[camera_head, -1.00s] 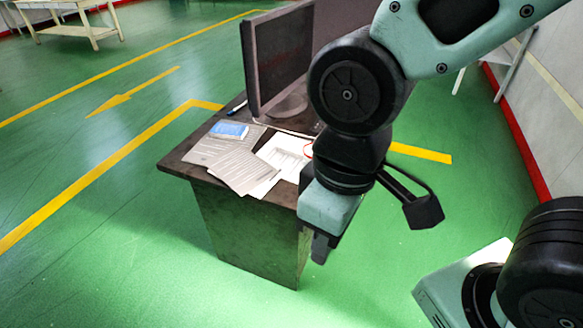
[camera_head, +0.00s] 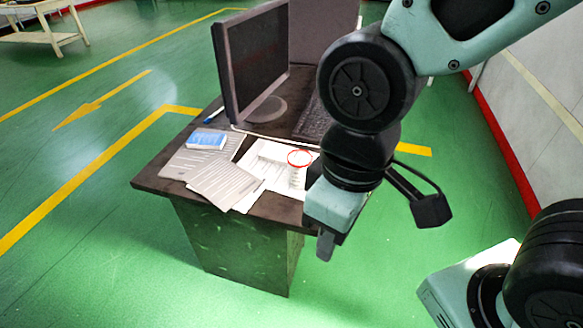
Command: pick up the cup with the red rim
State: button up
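The cup with the red rim (camera_head: 298,173) stands upright on the papers on the dark desk, near the desk's front right part. Its body is pale and its red rim faces up. My gripper (camera_head: 325,246) points down at the front right edge of the desk, to the right of and nearer than the cup, and apart from it in the picture. Only one finger shows clearly, so its opening cannot be judged. No object shows in it.
The desk (camera_head: 153,187) also bears a black monitor (camera_head: 252,60), a keyboard (camera_head: 314,118), loose papers (camera_head: 225,184), a blue-and-white box (camera_head: 206,141) and a blue pen (camera_head: 214,115). Green floor lies open to the left and in front. A wall stands at right.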

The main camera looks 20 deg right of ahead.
aim_at(298, 160)
jog(key=i+j+z, duration=0.2)
jog(key=i+j, duration=0.25)
jog(key=i+j+z, duration=0.2)
jog(key=i+j, duration=0.2)
jog(key=j, duration=0.25)
jog(key=z, duration=1.25)
